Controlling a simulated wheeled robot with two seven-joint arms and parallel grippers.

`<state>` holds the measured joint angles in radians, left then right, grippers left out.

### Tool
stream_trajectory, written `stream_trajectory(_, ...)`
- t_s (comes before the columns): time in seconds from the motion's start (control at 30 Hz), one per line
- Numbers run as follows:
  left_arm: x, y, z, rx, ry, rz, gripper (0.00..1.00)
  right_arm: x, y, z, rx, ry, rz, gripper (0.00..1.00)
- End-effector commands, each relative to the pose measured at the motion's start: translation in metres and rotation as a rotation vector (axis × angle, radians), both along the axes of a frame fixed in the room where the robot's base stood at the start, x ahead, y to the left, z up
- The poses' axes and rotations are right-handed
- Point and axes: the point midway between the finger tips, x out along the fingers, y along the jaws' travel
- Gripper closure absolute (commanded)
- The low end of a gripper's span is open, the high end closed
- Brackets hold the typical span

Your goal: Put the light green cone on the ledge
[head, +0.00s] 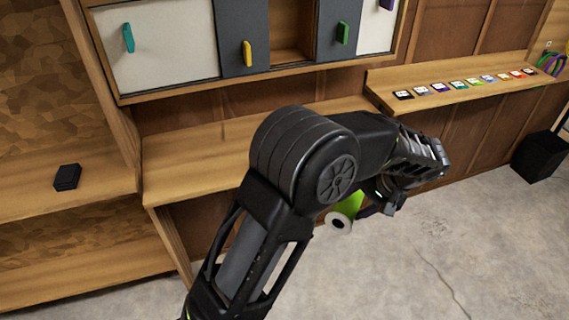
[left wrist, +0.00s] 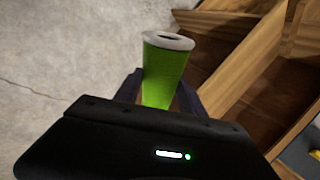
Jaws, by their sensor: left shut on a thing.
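The light green cone (head: 350,209) has a pale hollow end and is held by my left gripper (head: 377,203), out in front of the wooden ledge (head: 215,160) and over the concrete floor. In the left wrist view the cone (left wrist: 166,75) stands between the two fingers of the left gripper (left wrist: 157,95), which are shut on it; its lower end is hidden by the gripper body. My left arm covers part of the ledge in the head view. My right gripper is not in view.
A cabinet with coloured handles (head: 247,53) hangs above the ledge. A higher shelf (head: 455,88) at the right carries a row of small coloured cards. A black block (head: 67,177) lies on the left shelf. A black box (head: 540,157) stands at the far right. The visible ledge is clear.

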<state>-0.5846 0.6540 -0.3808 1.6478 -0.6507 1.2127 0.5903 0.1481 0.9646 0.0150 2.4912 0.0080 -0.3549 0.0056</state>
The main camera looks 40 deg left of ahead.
Motion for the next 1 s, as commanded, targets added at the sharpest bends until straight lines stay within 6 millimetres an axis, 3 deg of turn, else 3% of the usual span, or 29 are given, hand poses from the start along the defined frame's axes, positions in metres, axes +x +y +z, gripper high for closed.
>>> stream_trajectory(0.27,0.001,-0.001,-0.003,0.001,-0.005,-0.005,0.99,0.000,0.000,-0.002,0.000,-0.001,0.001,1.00)
stream_trajectory(0.43,0.014,-0.013,-0.031,0.007,-0.064,-0.058,0.99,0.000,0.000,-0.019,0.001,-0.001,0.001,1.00)
stream_trajectory(0.53,0.037,-0.029,-0.059,0.011,-0.165,-0.144,0.99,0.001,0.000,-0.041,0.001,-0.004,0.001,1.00)
stream_trajectory(0.63,0.069,-0.041,-0.070,0.003,-0.307,-0.251,0.99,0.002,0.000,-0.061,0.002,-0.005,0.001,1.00)
stream_trajectory(0.8,0.112,-0.039,-0.064,-0.036,-0.522,-0.385,0.99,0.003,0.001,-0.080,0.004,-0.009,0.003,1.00)
stream_trajectory(1.0,0.145,-0.022,-0.050,-0.087,-0.711,-0.463,0.99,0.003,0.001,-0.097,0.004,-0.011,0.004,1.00)
